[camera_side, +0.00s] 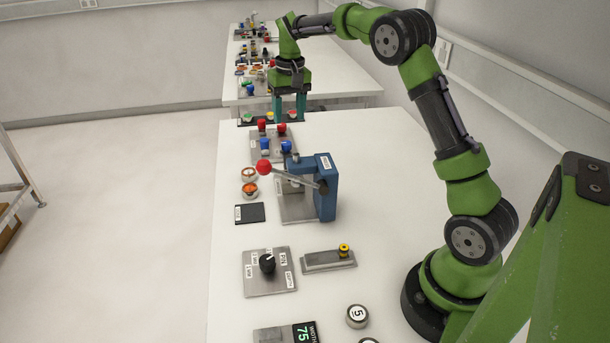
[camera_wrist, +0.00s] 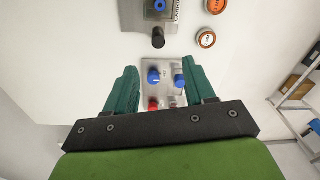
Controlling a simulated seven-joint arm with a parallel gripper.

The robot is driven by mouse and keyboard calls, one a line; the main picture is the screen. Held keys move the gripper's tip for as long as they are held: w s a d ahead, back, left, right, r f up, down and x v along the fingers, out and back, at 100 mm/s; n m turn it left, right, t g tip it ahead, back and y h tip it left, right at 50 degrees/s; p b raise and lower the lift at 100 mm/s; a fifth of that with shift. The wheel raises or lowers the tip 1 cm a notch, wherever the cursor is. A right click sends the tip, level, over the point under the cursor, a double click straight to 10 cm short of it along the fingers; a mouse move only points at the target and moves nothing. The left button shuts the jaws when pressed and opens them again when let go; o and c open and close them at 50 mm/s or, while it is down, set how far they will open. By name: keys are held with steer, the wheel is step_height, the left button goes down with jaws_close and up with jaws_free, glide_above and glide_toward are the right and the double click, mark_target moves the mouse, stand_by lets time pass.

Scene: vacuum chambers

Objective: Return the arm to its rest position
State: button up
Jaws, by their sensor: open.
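My gripper (camera_side: 289,110) hangs at the far end of my bent arm, pointing down near the far edge of the near white table. Its two teal fingers are apart with nothing between them; in the wrist view (camera_wrist: 161,80) they also stand open. A grey plate (camera_side: 257,155) with red knobs (camera_side: 282,128) and blue knobs (camera_side: 265,145) lies on the table just nearer the side camera than the gripper. In the wrist view the blue knobs (camera_wrist: 153,76) show between the fingers, below them; the gap in height cannot be told.
A blue press (camera_side: 326,190) with a red-ball lever (camera_side: 263,167) stands mid-table. Two round tins (camera_side: 249,174) and a black pad (camera_side: 250,213) lie left of it. A dial plate (camera_side: 269,280) and a grey block (camera_side: 328,261) are nearer. More tables (camera_side: 350,85) stand behind.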

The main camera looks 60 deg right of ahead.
steer(key=s+a+r+n+t+y, duration=0.1)
steer(key=s+a+r+t, duration=0.2)
steer(key=s+a, duration=0.6)
steer(key=s+a+r+n+t+y, duration=0.1)
steer(key=s+a+r+t, duration=0.2)
steer(key=s+a, duration=0.7)
steer(key=s, duration=0.6)
steer(key=shift+s+a+t, duration=0.2)
steer(key=shift+a+t, duration=0.05)
steer(key=shift+t, duration=0.05)
